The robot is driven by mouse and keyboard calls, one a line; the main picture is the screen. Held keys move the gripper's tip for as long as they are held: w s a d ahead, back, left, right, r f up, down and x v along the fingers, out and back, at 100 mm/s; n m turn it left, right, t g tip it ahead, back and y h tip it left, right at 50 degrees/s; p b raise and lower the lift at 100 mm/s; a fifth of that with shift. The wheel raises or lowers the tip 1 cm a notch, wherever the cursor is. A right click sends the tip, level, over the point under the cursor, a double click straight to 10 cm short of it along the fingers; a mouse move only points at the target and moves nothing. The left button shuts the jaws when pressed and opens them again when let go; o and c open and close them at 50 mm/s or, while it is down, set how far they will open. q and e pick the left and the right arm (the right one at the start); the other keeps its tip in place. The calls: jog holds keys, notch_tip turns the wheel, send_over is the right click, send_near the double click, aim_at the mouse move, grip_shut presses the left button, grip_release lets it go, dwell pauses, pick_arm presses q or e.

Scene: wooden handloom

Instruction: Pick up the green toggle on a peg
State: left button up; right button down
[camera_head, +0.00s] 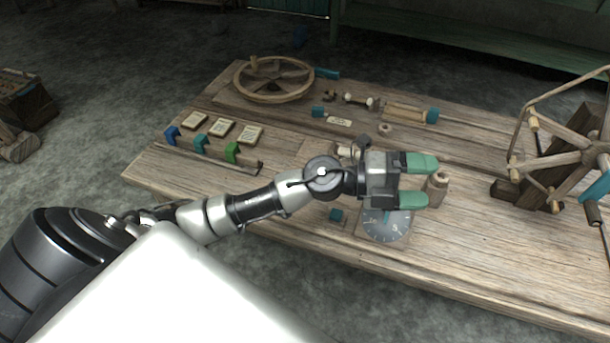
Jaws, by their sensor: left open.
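The green toggle (232,151) stands on the left part of the wooden table, at the right end of a row with a teal toggle (200,141) and a blue toggle (171,134). Its peg cannot be made out. My left gripper (428,181) reaches across the table from the left, well to the right of the green toggle. Its green-tipped fingers are apart, with a small wooden post (438,186) right by the fingertips; I cannot tell if it touches them. My right gripper is out of view.
The wooden table (480,250) carries a spoked wheel (273,78) at the back and a grey dial (388,228) below my gripper. A wooden reel frame (560,155) stands at the right. Small label plates (249,135) lie behind the toggles, and a dark rod lies near the green one.

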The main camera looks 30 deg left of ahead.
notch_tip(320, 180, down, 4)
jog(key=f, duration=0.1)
pick_arm(q)
jog(key=w+a+f+m+g+y, duration=0.1)
jog(key=a+f+y, duration=0.3)
jog(key=a, duration=0.4)
jog(key=w+a+f+m+g+y, duration=0.1)
jog(key=a+f+g+y, duration=0.3)
jog(key=a+y, duration=0.3)
jog(key=w+a+f+m+g+y+b, duration=0.1)
jog(key=a+f+y, duration=0.4)
jog(key=a, duration=0.6)
jog(key=shift+w+a+f+m+g+y, duration=0.1)
jog(key=shift+w+f+m+g+y, duration=0.15)
jog(key=shift+g, duration=0.35)
jog(key=shift+w+a+f+m+g+y, duration=0.1)
jog(key=shift+w+g+y, duration=0.25)
jog(key=shift+g, duration=0.25)
jog(key=shift+w+f+b, duration=0.15)
jog(key=shift+f+b, duration=0.45)
jog(key=shift+f, duration=2.35)
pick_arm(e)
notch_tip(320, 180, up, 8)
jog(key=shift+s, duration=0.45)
pick_arm(q)
jog(key=shift+c, duration=0.4)
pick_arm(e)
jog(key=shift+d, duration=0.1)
pick_arm(q)
jog(key=c, duration=0.9)
